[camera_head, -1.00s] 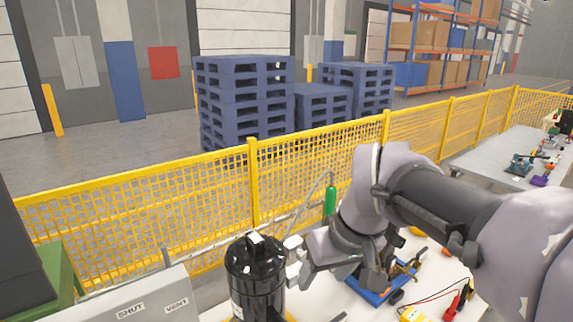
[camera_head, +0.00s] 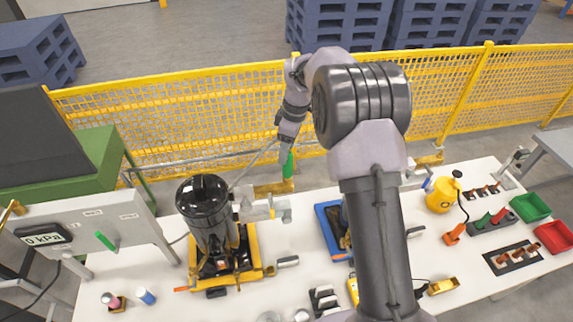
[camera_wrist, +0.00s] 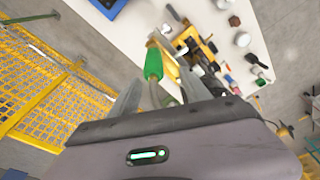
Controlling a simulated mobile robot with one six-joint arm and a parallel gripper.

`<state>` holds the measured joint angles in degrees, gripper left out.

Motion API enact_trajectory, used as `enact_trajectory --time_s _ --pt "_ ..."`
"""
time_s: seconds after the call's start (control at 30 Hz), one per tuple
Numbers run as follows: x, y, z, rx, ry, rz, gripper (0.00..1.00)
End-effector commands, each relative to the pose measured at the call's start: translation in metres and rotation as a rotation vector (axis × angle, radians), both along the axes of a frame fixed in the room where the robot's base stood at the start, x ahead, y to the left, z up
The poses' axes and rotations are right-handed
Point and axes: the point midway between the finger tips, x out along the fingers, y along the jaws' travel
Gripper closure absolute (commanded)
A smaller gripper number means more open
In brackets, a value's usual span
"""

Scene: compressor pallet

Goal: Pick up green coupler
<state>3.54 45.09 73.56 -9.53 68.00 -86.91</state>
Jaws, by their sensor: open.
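The green coupler (camera_head: 288,166) hangs upright at the end of a grey hose, behind the black compressor tank (camera_head: 207,212) and near the yellow fence. In the wrist view the green coupler (camera_wrist: 153,63) shows just beyond the fingertips, roughly in line with the gap between them, with its hose curving down into that gap. My gripper (camera_head: 285,150) is open, right above the coupler in the head view. In the wrist view my gripper (camera_wrist: 160,88) shows both fingers apart. I cannot tell whether either finger touches the hose.
The yellow mesh fence (camera_head: 190,105) runs close behind the coupler. The white worktable (camera_head: 140,270) carries a blue tray (camera_head: 330,228), a yellow bottle (camera_head: 443,195) and green (camera_head: 530,207) and red (camera_head: 554,237) bins. A panel (camera_head: 95,222) with a gauge stands left.

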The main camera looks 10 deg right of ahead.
Motion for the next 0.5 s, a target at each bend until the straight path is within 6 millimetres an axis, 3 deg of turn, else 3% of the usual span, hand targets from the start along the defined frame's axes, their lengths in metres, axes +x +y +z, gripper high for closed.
enact_trajectory --time_s 0.1,0.27,0.5 --pt "0.002 0.003 -0.026 0.0 0.001 -0.001 0.44" --pt "0.004 0.005 -0.045 -0.001 0.001 -0.001 0.44" --pt "0.01 0.006 -0.088 0.0 0.0 -0.003 0.44"
